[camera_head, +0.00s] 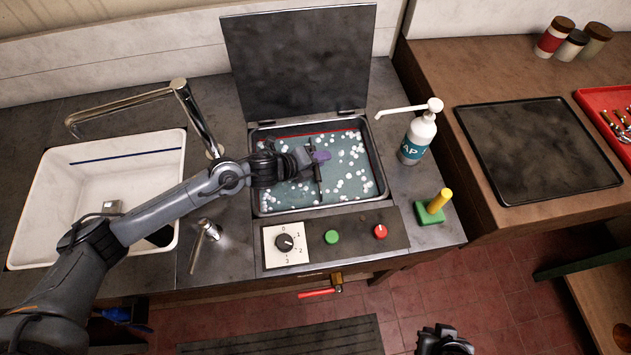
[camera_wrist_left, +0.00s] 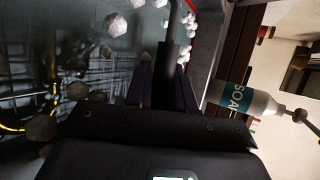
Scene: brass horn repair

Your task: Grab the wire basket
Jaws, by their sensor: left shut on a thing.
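The wire basket shows in the left wrist view as a dim wire grid (camera_wrist_left: 75,72) under the liquid, with a dark upright handle bar (camera_wrist_left: 173,45). In the head view the dark handle bar (camera_head: 319,183) stands in the sink-like tank (camera_head: 262,207) among white foam bits; the rest of the basket is mostly hidden by liquid and foam. My left gripper (camera_head: 318,158) reaches into the tank from the left, its dark purple fingers shut on the handle bar. My right gripper (camera_head: 443,340) is partly in view at the bottom edge, away from the tank; its jaw state is unclear.
The tank's lid (camera_head: 300,60) stands open behind. A soap bottle (camera_head: 417,137) and a green block with a yellow handle (camera_head: 433,207) stand right of the tank. A knob panel (camera_head: 350,240) lies in front. A white basin (camera_head: 95,190) with a tap is left. A black tray (camera_head: 537,150) is right.

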